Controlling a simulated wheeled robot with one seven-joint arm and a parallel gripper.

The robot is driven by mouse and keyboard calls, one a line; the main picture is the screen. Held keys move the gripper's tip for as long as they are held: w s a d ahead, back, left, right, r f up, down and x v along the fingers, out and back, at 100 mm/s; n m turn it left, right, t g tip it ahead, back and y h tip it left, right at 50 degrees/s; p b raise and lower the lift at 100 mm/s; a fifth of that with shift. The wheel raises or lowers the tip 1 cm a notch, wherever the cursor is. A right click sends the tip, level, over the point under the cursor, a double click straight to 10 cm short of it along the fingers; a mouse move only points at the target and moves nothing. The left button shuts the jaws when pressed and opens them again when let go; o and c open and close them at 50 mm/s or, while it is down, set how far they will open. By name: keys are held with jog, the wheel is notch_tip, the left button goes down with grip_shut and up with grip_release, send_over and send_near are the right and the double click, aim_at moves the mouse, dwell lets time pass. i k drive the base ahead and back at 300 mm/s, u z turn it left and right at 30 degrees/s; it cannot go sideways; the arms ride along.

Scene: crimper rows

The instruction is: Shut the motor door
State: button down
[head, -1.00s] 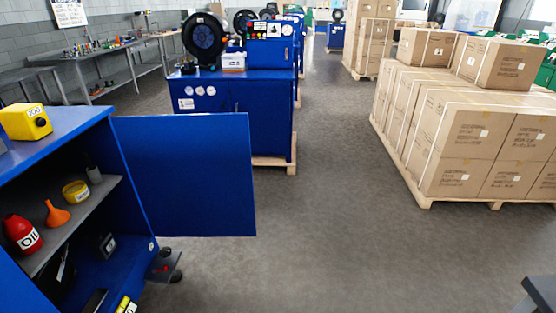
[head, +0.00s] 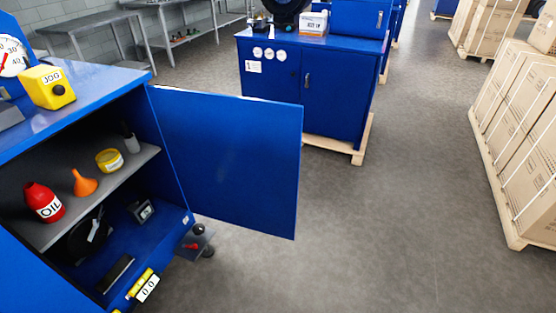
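The motor door (head: 228,160) is a flat blue panel that stands wide open. It is hinged at the right side of the blue cabinet (head: 172,164) at the left of the head view. Its free edge points right, over open floor. Inside the open cabinet, a shelf (head: 62,212) holds a red oil bottle (head: 44,203), an orange funnel (head: 84,182) and a yellow tin (head: 109,160). My gripper is not in the view, so its place relative to the door is hidden.
A yellow jog box (head: 48,88) sits on the cabinet top. Another blue cabinet (head: 270,80) stands on a pallet behind the door. Strapped cartons (head: 520,150) on a pallet stand at the right. The grey floor (head: 390,210) between is clear.

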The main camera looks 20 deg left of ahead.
aim_at(235, 160)
jog(key=u, duration=0.6)
jog(key=i, duration=1.15)
jog(key=u, duration=0.65)
